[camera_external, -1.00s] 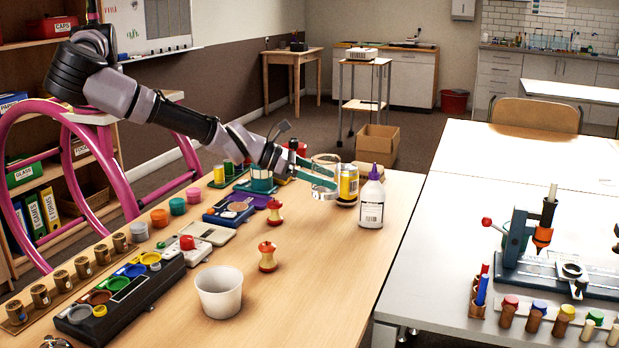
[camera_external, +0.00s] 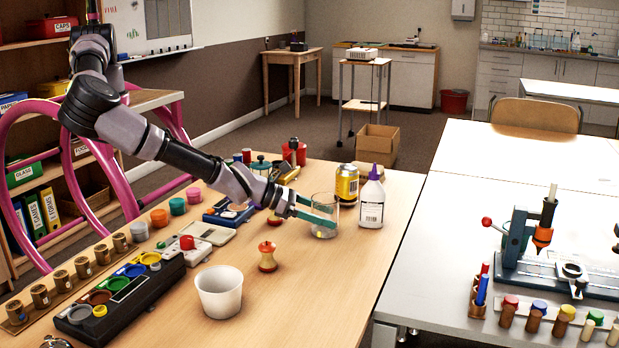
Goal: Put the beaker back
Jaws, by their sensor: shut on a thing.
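The clear glass beaker (camera_external: 324,230) is upright at the far right part of the wooden table. My gripper (camera_external: 319,211) reaches it from the left, with its green fingers shut on the beaker's side. The beaker's base is at or just above the tabletop; I cannot tell whether it touches. A small yellowish patch shows at its bottom, and I cannot tell what it is.
A yellow can (camera_external: 347,185) and a white bottle with a purple cap (camera_external: 371,204) stand close behind and right of the beaker. The wooden table (camera_external: 330,290) is clear in front.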

